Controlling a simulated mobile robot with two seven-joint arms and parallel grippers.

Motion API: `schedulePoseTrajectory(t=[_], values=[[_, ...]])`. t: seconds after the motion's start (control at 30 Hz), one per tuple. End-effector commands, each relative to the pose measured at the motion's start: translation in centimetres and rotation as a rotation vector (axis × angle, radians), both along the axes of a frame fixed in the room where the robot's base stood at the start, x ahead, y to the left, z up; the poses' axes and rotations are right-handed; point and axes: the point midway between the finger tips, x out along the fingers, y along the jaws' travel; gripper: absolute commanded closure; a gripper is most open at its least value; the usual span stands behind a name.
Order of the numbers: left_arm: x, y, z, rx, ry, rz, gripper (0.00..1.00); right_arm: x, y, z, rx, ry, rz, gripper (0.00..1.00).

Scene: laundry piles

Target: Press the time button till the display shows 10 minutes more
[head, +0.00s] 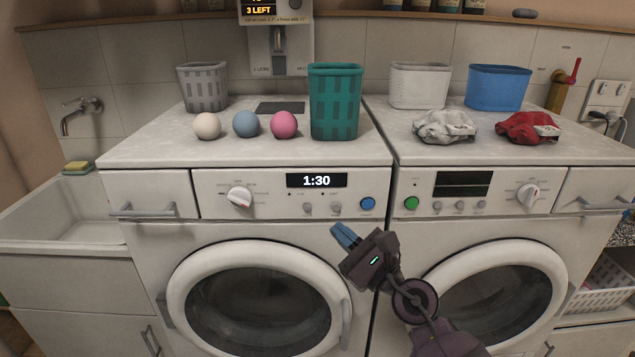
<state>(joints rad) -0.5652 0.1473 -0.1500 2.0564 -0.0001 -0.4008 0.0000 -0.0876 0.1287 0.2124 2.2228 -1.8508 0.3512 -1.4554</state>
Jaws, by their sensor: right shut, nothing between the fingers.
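The left machine's lit display (317,181) reads 1:30. Below it are two small grey buttons, one on the left (308,208) and one on the right (335,208). A blue button (367,203) sits at the panel's right end, and a white dial (239,196) at its left. The small labels are too blurred to tell which button sets the time. My right gripper (344,236) is shut and empty, its blue fingertips just below the right grey button in the picture; I cannot tell if they touch the machine. My left gripper is out of view.
The right machine has a dark display (462,184) and a green button (411,203). Coloured balls, baskets such as a teal one (335,102), and crumpled white (443,126) and red cloths (527,127) lie on top. A sink (62,215) is at left.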

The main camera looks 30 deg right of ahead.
Motion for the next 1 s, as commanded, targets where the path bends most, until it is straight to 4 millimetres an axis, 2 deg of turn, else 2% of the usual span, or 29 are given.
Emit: schedulePoseTrajectory(t=[0.37,1.0], values=[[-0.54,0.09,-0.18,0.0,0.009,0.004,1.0,0.0,0.0,0.0,0.0,0.0,0.0,1.0],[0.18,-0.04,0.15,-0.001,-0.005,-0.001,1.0,0.0,0.0,0.0,0.0,0.0,0.0,1.0]])
